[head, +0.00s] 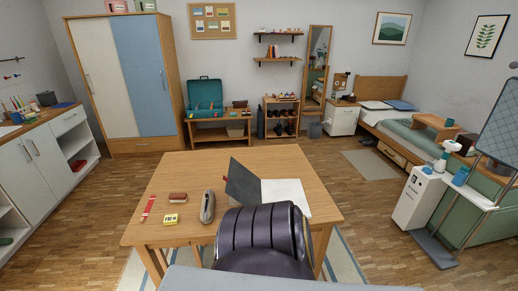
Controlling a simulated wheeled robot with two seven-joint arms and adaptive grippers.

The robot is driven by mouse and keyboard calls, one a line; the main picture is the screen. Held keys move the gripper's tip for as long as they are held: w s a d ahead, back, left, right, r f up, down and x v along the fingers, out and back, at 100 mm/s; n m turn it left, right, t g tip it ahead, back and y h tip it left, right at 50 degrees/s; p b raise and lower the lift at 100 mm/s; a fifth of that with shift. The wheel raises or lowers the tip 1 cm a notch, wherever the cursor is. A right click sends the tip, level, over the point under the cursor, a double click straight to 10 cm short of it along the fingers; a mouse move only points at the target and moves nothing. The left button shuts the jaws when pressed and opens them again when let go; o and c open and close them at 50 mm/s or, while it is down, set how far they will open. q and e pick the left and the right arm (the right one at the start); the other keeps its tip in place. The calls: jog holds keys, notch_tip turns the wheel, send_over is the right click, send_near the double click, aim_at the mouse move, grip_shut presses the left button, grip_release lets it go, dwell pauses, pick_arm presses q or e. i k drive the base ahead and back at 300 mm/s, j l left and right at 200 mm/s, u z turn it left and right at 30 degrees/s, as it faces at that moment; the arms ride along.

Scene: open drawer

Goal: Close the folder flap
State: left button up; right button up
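The folder lies open on the wooden table. Its dark grey flap (243,182) stands raised and tilted at the left. White pages (288,196) lie flat to the right of the flap. A small red piece shows at the flap's left edge. The lower part of the folder is partly hidden behind a dark ribbed chair back. Neither of my grippers is in view.
The dark chair (262,236) stands at the near side of the table (180,170). A red pen (148,208), a brown-red block (178,197), a yellow item (171,219) and a grey elongated object (207,206) lie left of the folder. The table's back part is clear.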

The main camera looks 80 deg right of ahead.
aim_at(243, 186)
jog(key=z, duration=2.6)
jog(key=k+l+u, duration=0.15)
jog(key=l, duration=0.35)
